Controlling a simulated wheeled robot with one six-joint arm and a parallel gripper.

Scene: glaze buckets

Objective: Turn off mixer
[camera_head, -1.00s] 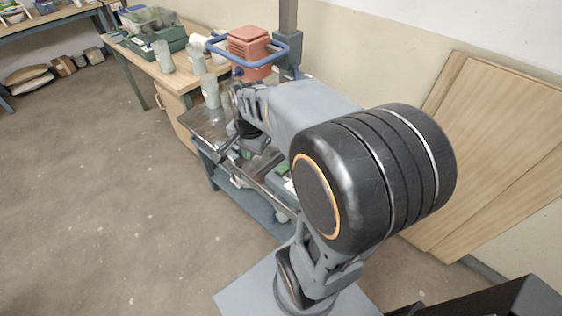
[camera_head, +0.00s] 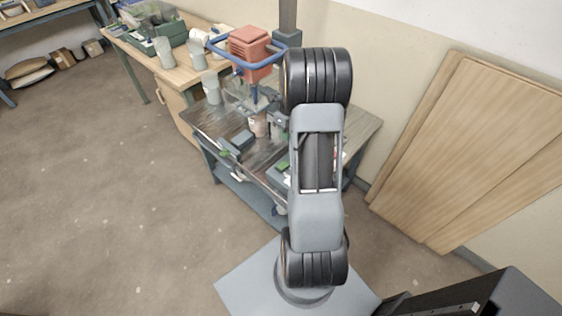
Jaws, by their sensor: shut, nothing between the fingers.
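The mixer has a red-orange motor housing (camera_head: 250,46) with a blue tube handle (camera_head: 218,46) around it. It stands over the worktable, next to a grey upright post. Its shaft runs down to a pinkish container (camera_head: 258,124) on the dark worktable (camera_head: 205,118). A small grey box (camera_head: 238,141) lies at the table's front left edge; I cannot make out a switch on it. My arm stands upright in front of the table's right part. My gripper is not visible; the arm seems to hide it.
Pale jars (camera_head: 163,52) and a green crate (camera_head: 160,32) stand on the wooden bench (camera_head: 130,42) at the back left. Wooden boards (camera_head: 470,140) lean on the right wall. A dark object (camera_head: 500,300) fills the lower right corner.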

